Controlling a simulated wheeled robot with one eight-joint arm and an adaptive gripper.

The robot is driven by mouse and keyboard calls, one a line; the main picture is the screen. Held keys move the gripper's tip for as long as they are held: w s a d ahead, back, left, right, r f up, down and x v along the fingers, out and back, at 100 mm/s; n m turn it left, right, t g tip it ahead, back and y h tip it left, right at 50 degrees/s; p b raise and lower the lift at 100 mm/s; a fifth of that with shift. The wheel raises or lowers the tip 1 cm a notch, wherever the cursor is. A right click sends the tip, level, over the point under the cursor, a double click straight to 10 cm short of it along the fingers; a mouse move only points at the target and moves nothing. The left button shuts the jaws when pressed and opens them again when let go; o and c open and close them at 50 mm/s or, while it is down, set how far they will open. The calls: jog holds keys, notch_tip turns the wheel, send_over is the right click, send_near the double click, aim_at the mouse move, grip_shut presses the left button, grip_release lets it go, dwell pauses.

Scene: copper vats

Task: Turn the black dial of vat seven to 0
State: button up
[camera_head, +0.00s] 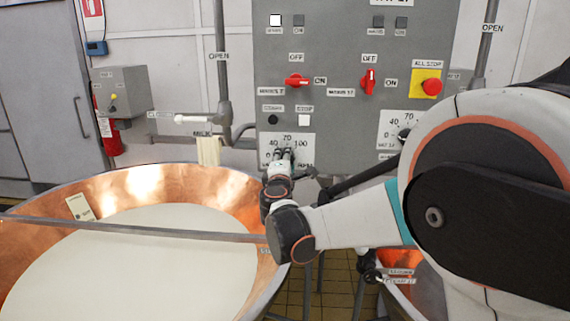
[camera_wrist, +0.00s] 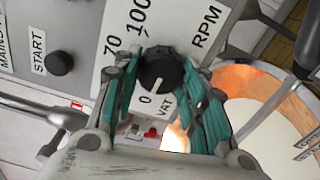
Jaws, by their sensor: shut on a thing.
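The black dial (camera_wrist: 161,68) sits on a white scale plate (camera_wrist: 120,40) in the wrist view. The plate bears 0, 70, 100, RPM and VAT; the vat number is not readable. The dial's white pointer line slants down-left, roughly toward the 0. My gripper (camera_wrist: 162,72) has its teal-padded fingers on both sides of the dial, shut on it. In the head view my gripper (camera_head: 280,165) reaches the lower part of the left scale plate (camera_head: 300,144) and hides most of the dial.
A second scale plate (camera_head: 393,128) is to the right, partly behind my arm. Red switches (camera_head: 297,81) and a red stop button (camera_head: 431,86) sit above. A copper vat (camera_head: 150,185) of pale liquid stands at lower left, crossed by a metal bar (camera_head: 130,228). Pipes flank the panel.

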jog(key=shift+n, duration=0.4)
jog(key=o, duration=1.1)
jog(key=shift+f, duration=0.1)
jog(key=shift+c, duration=0.2)
jog(key=shift+s, duration=0.1)
jog(key=s, duration=0.7)
jog(key=shift+s+a, duration=0.15)
jog(key=shift+s, duration=0.05)
